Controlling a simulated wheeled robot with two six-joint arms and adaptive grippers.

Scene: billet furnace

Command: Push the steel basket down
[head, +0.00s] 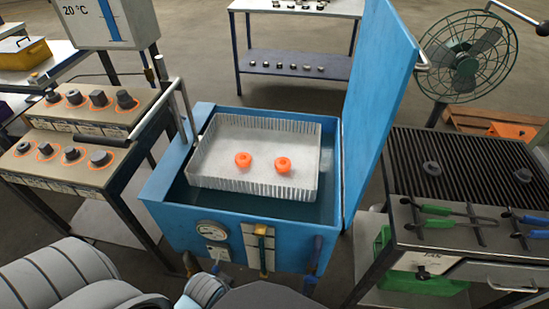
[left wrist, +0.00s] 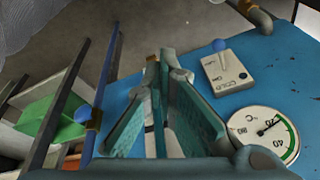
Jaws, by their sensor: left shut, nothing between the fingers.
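The steel basket (head: 215,168) is a pale, shallow, ribbed tray in the blue tank (head: 160,192), with its rim and front wall above the dark liquid (head: 255,207). Two glowing orange parts (head: 243,160) (head: 273,175) lie on its floor. A grey bent bar (head: 181,106) rises at the basket's left side and reaches out to the left. My left gripper (left wrist: 160,62) is shut and empty in the left wrist view, in front of the tank's blue panel. I cannot make out its fingers in the head view. My right gripper is not in view.
The tank's blue lid (head: 375,100) stands open on the right. A gauge (left wrist: 264,133) and a switch box (left wrist: 227,77) are on the tank's panel. A bench with dark parts (head: 80,165) stands left, a grated table (head: 470,160) with tongs right, and a fan (head: 468,55) behind.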

